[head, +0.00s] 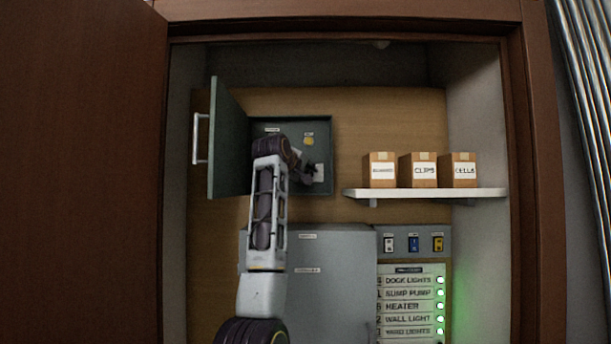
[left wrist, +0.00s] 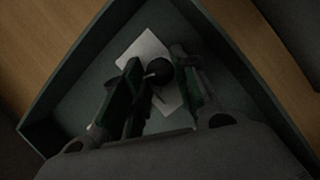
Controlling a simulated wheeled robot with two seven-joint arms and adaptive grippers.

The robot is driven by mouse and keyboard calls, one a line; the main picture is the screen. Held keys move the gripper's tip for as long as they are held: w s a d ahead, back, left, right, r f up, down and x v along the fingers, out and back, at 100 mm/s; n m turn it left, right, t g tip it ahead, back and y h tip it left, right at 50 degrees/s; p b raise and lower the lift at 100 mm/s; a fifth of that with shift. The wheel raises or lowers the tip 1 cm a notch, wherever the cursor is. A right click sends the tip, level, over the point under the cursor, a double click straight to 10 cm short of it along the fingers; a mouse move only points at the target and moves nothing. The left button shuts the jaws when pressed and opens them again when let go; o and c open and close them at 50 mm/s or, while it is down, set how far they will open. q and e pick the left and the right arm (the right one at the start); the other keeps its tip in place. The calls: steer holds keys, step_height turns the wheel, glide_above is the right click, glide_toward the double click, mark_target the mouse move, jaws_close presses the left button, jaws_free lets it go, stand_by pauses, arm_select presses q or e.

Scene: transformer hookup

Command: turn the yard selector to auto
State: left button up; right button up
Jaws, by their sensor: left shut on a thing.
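A small dark green box (head: 322,128) is set on the wooden back wall of the cabinet, with its door (head: 228,140) swung open to the left. Inside it, the yard selector is a dark round knob (left wrist: 159,72) on a white plate (left wrist: 144,47); the plate's edge also shows in the head view (head: 319,178). My left gripper (head: 308,172) reaches into the box and is shut on the knob, with one finger on each side in the left wrist view (left wrist: 158,80). The knob's pointing and plate's markings cannot be read. My right gripper is not in view.
A yellow round part (head: 308,141) sits above the selector. A shelf (head: 425,194) with three small cartons stands to the right. Below are a grey cabinet (head: 335,290), a switch panel (head: 400,243) and a labelled list (head: 407,292) with green lights. A brown door (head: 80,170) stands left.

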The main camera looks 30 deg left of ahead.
arm_select(q)
steer(key=m+g, duration=0.1)
steer(key=m, duration=0.1)
steer(key=shift+m+g+y, duration=0.3)
steer(key=shift+y, duration=0.1)
steer(key=shift+w+d, duration=0.1)
steer(key=o, duration=1)
steer(key=shift+s+r, duration=0.15)
steer(key=shift+s, duration=0.1)
steer(key=v, duration=1.1)
steer(key=shift+s+d, duration=0.15)
steer(key=shift+s, duration=0.1)
